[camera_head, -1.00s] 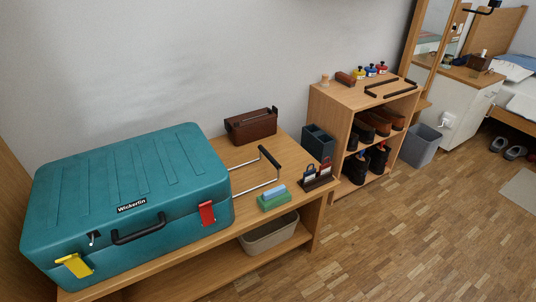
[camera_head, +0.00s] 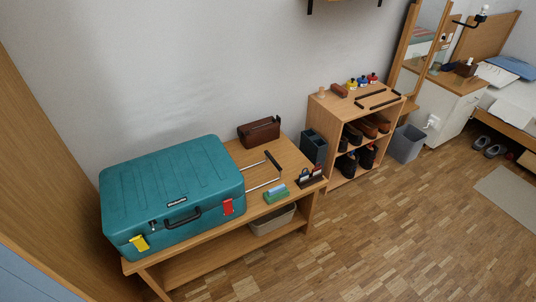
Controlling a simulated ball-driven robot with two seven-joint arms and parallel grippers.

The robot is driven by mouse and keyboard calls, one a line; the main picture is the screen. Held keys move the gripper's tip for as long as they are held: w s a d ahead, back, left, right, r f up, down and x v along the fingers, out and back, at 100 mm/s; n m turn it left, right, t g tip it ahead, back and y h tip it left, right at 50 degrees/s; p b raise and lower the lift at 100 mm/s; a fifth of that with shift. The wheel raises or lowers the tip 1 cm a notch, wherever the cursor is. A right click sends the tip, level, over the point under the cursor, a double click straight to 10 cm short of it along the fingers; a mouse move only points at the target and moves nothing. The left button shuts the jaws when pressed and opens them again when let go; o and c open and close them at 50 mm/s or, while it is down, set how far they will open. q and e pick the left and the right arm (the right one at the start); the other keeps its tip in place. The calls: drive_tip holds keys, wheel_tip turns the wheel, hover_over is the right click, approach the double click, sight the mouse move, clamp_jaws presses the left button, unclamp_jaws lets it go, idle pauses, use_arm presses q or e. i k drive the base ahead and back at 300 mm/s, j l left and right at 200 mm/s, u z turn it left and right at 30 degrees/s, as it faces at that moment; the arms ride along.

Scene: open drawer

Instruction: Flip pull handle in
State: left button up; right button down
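A teal suitcase (camera_head: 172,195) lies closed on the left of a wooden bench. A pull handle with a black grip (camera_head: 273,161) and two silver rods (camera_head: 262,185) sticks out from the suitcase's right side over the bench top. The rods are extended, with a gap between grip and suitcase. Neither of my grippers is in view.
A shoe shelf (camera_head: 333,126) and grey bin (camera_head: 407,143) stand right. The floor (camera_head: 400,240) in front is clear.

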sight(268, 155)
drive_tip(key=u, duration=0.5)
drive_tip(key=i+l+u, duration=0.15)
drive_tip(key=l+u, duration=0.15)
drive_tip(key=l, duration=0.15)
drive_tip(key=i+l+u, duration=0.1)
drive_tip(key=l+u, duration=0.2)
drive_tip(key=l, duration=0.15)
drive_tip(key=l+u, duration=0.3)
drive_tip(key=l, duration=0.15)
drive_tip(key=l+u, duration=0.15)
drive_tip(key=l, duration=1.4)
